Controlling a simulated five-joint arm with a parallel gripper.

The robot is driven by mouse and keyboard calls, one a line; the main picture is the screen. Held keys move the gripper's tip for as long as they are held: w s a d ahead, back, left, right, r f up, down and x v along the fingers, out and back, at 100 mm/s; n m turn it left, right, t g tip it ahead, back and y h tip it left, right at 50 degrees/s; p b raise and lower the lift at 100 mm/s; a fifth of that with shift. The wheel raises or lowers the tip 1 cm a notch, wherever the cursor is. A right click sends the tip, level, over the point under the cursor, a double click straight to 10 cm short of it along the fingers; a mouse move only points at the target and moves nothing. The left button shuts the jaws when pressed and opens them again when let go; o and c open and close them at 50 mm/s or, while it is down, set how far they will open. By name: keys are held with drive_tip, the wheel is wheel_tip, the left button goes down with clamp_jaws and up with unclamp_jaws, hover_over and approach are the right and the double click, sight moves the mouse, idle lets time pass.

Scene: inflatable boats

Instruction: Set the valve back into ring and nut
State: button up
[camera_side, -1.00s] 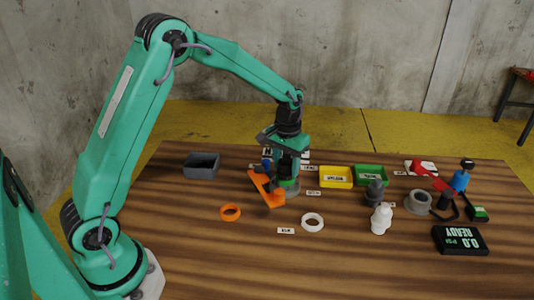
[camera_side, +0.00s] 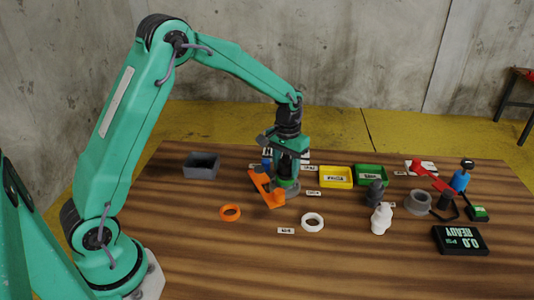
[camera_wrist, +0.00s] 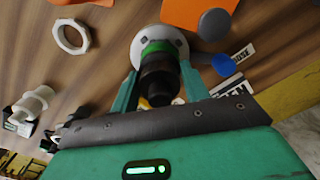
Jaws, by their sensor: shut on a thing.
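My gripper (camera_side: 288,170) is shut on a dark valve with a green band (camera_wrist: 158,72), held upright between the fingers in the wrist view. The valve's lower end is at a light grey round holder (camera_wrist: 180,40), which also shows under my gripper in the side view (camera_side: 292,191). My fingers hide part of the valve, and I cannot tell how deep it sits. A white nut (camera_side: 312,222) lies flat on the table in front; it also shows in the wrist view (camera_wrist: 72,37). An orange ring (camera_side: 230,212) lies to its left.
An orange piece (camera_side: 264,190) stands close left of my gripper, with a blue-capped thing (camera_side: 265,166) behind. Yellow (camera_side: 336,184) and green (camera_side: 370,182) trays, a white fitting (camera_side: 381,220) and a black gauge box (camera_side: 460,240) are right. A grey bin (camera_side: 201,172) is left.

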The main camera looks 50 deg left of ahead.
drive_tip(key=shift+f, duration=0.4)
idle(1.0)
drive_tip(key=o, duration=1.6)
drive_tip(key=shift+r, duration=0.1)
drive_tip(key=shift+r, duration=3.9)
drive_tip(key=shift+r, duration=0.1)
